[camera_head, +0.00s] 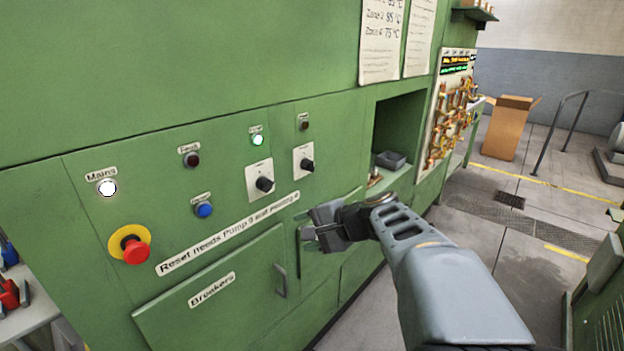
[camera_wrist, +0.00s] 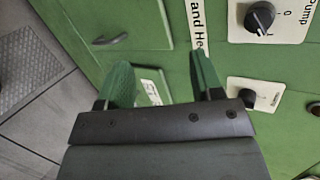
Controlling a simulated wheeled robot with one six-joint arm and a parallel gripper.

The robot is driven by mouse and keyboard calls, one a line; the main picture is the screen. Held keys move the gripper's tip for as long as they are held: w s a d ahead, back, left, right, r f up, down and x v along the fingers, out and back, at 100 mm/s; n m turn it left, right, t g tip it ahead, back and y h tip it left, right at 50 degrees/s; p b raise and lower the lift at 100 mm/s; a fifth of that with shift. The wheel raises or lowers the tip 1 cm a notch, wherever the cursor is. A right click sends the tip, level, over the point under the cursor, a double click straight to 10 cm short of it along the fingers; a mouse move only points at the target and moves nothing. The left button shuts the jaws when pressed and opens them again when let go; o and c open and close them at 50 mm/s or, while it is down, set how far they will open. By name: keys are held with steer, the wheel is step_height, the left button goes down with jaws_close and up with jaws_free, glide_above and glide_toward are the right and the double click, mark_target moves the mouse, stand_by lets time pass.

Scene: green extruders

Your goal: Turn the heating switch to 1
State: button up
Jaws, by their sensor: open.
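The heating switch (camera_head: 307,165) is a black rotary knob on a white plate, the right one of two on the green panel. In the wrist view it (camera_wrist: 246,97) is partly hidden behind my gripper, and its setting cannot be read. The similar pump switch (camera_head: 264,184) is to its left and shows in the wrist view (camera_wrist: 260,18) with "Pump" and "0" on its plate. My gripper (camera_head: 308,236) is open and empty, in front of the panel below the heating switch and apart from it. Its two fingers show spread in the wrist view (camera_wrist: 163,70).
A dark lamp (camera_head: 303,125) is above the heating switch and a lit green lamp (camera_head: 257,140) above the pump switch. A blue button (camera_head: 204,210), a red emergency stop (camera_head: 136,252) and the Breakers door (camera_head: 215,300) are further left. An open recess (camera_head: 402,125) is to the right.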

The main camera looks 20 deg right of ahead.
mark_target(313, 167)
steer(key=w+d+r+m+t+b, duration=0.1)
steer(key=w+d+r+m+t, duration=0.1)
steer(key=d+m+t, duration=0.15)
steer(key=w+d+r+m+t+h, duration=0.1)
steer(key=d+r+m+t, duration=0.1)
steer(key=d, duration=0.3)
steer(key=w+d+r+m+t+b, duration=0.1)
steer(key=w+d+r+m+t, duration=0.1)
steer(key=d, duration=0.2)
steer(key=x, duration=0.6)
steer(key=p+x, duration=0.1)
steer(key=x, duration=0.5)
steer(key=shift+w+d, duration=0.1)
steer(key=shift+d, duration=0.15)
steer(key=shift+w+a, duration=0.2)
steer(key=shift+w, duration=0.3)
steer(key=c, duration=0.9)
